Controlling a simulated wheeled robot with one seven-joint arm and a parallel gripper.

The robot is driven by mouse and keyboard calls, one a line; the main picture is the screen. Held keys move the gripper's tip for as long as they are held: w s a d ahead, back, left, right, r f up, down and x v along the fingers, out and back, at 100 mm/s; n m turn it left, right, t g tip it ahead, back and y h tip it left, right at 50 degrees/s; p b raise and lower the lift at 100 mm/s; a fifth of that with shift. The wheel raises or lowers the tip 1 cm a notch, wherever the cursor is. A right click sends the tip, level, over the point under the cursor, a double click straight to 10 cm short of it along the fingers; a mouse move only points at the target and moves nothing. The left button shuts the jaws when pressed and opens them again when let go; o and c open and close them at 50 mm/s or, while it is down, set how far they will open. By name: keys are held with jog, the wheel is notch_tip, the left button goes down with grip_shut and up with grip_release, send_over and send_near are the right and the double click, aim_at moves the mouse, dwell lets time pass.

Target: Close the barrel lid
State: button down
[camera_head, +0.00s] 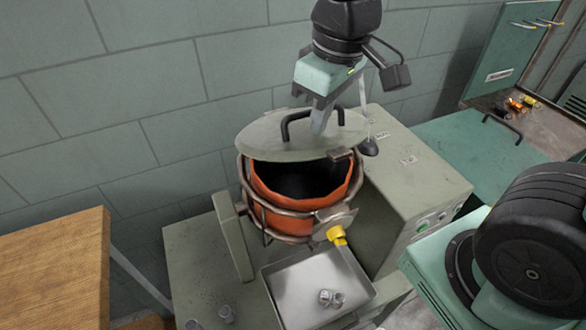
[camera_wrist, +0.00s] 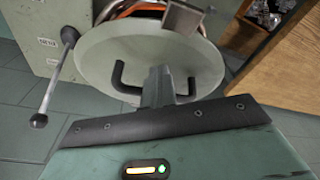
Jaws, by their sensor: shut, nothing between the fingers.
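The barrel (camera_head: 300,190) is orange inside a metal cage on the grey-green machine. Its round grey-green lid (camera_head: 262,137) is tilted up above the barrel's back side, so the dark opening shows at the front. The lid has a black U-shaped handle (camera_head: 285,128). In the wrist view the lid (camera_wrist: 150,50) fills the upper middle, with its handle (camera_wrist: 118,78) partly behind my fingers. My gripper (camera_head: 318,128) is shut and empty, pointing down at the lid by the handle. I cannot tell whether it touches the lid.
A metal tray (camera_head: 285,290) with small parts sits below the barrel. A yellow piece (camera_head: 337,235) sticks out at the barrel's front. A lever (camera_head: 369,145) stands right of the lid by the control box (camera_head: 420,180). A wooden table (camera_head: 60,265) is at left.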

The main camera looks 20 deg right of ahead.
aim_at(327, 140)
jog(key=shift+s+f, duration=0.1)
jog(key=shift+f, duration=0.25)
jog(key=shift+s+f+b, duration=0.3)
jog(key=shift+f+b, duration=0.25)
jog(key=shift+f, duration=0.2)
jog(key=shift+s+f+b, duration=0.35)
jog(key=shift+f+b, duration=0.2)
jog(key=shift+f, duration=0.2)
jog(key=shift+s+f+b, duration=0.3)
jog(key=shift+f+b, duration=0.25)
jog(key=shift+f, duration=0.2)
jog(key=shift+r, duration=0.15)
notch_tip(327, 140, up, 8)
jog(key=p, duration=0.7)
jog(key=shift+p, duration=0.4)
jog(key=s+a+f+n+g, duration=0.1)
jog(key=s+a+f, duration=0.3)
jog(key=s, duration=0.5)
jog(key=shift+a+f+n, duration=0.2)
jog(key=shift+a+n, duration=0.2)
jog(key=shift+a, duration=0.85)
